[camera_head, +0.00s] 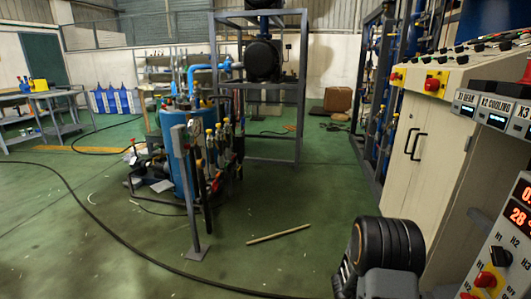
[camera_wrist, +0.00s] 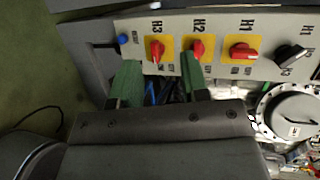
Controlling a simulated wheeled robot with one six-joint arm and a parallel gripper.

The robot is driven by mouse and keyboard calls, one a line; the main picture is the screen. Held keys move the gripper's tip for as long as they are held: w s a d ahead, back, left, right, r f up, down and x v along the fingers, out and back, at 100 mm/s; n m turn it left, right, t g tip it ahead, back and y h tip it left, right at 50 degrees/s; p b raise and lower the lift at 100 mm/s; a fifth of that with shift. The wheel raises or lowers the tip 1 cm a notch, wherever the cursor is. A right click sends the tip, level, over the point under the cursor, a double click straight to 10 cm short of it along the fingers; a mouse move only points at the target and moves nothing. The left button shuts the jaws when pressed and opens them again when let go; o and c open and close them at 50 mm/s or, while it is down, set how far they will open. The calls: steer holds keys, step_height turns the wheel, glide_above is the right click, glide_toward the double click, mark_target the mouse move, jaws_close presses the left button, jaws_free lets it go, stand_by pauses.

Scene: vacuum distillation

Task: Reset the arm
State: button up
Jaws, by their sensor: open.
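My gripper (camera_wrist: 159,62) shows in the wrist view with its two green fingers apart. Nothing is held between them. The fingertips reach the edge of a light control panel (camera_wrist: 222,70), overlapping it in the picture; I cannot tell whether they touch it. Red knobs on yellow plates sit on the panel: the H3 knob (camera_wrist: 156,48) is just beyond the gap between the fingers, the H2 knob (camera_wrist: 198,48) is by the right fingertip, and the H1 knob (camera_wrist: 243,53) is farther right. In the head view my dark arm part is at bottom right; the gripper is not visible there.
A cream control cabinet (camera_head: 425,150) and a panel with red displays (camera_head: 515,225) stand close on the right. A blue tank (camera_head: 180,150) and a grey frame (camera_head: 300,110) stand mid-floor. A stick (camera_head: 278,234) and a black cable (camera_head: 130,242) lie on open green floor.

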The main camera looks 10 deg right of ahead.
steer(key=w+a+r+n+t+y+p, duration=0.35)
steer(key=a+r+n+p, duration=0.2)
steer(key=r, duration=0.45)
steer(key=w+a+r+n+t+y+p, duration=0.3)
steer(key=a+r+n+t+y+p, duration=0.15)
steer(key=a+r+n, duration=0.35)
steer(key=w+a+r+n+t+y+p, duration=0.35)
steer(key=a+r+p, duration=0.2)
steer(key=r, duration=0.55)
steer(key=s+a+r+n+g+y+p, duration=0.3)
steer(key=s+a+r+n+y+p, duration=0.3)
steer(key=a+r+n+p, duration=0.45)
steer(key=s+r+n+g+h+p, duration=0.1)
steer(key=s+r+n+g+p, duration=0.1)
steer(key=s+r+n, duration=0.2)
steer(key=s+r+n+g+p, duration=0.2)
steer(key=s+r+n+p, duration=0.1)
steer(key=s, duration=0.6)
step_height(320, 180, up, 3)
steer(key=shift+s+d+f+n+h+p, duration=0.2)
steer(key=shift+s+n+h+p, duration=0.15)
steer(key=shift+n, duration=0.4)
steer(key=shift+g, duration=0.25)
